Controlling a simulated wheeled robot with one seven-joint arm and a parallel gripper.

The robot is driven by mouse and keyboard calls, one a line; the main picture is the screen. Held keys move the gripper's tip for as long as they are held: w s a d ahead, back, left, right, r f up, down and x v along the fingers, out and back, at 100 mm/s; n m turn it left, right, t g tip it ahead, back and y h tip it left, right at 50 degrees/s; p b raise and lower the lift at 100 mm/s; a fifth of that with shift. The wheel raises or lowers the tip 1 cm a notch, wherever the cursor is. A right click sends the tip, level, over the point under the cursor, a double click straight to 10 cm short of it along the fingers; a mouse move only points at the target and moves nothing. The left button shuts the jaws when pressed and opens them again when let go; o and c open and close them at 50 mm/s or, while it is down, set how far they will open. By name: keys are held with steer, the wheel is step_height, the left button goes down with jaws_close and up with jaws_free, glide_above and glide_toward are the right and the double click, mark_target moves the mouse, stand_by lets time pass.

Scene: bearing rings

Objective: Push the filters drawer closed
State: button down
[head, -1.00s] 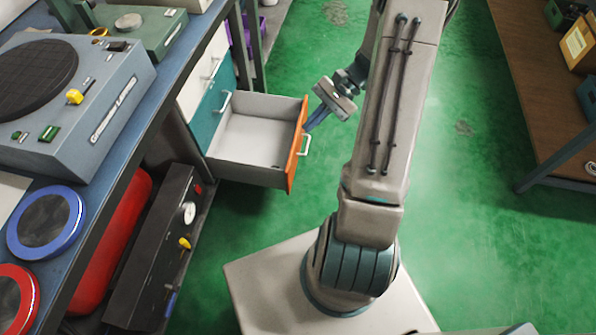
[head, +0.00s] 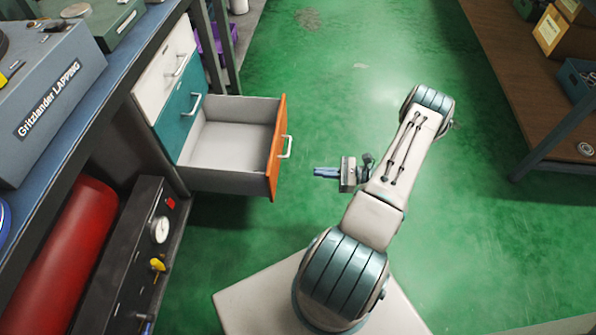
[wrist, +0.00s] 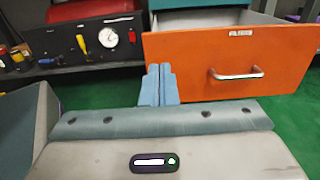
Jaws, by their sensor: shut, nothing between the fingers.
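An open drawer with an orange front (head: 277,148) and a silver bar handle (head: 287,147) sticks out of the cabinet in the head view. Its grey inside (head: 228,147) looks empty. In the wrist view the orange front (wrist: 218,62) faces me, with a small white label (wrist: 241,32), too small to read, above its handle (wrist: 236,74). My gripper (head: 318,172) is shut and empty, a little to the right of the drawer front and apart from it. In the wrist view my blue fingertips (wrist: 160,70) are together, near the drawer's left edge.
A teal drawer (head: 182,118) and a white drawer (head: 165,75) above look shut. A black gauge panel (head: 140,255) and a red cylinder (head: 60,250) lie left, under the blue bench. A brown table (head: 510,75) stands right. Green floor between is clear.

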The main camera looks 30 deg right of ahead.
mark_target(271, 168)
steer(key=b+x, duration=0.2)
steer(key=x, duration=1)
steer(key=shift+a+b, duration=0.1)
steer(key=shift+b, duration=0.2)
steer(key=shift+w+a, duration=0.35)
steer(key=shift+a, duration=0.1)
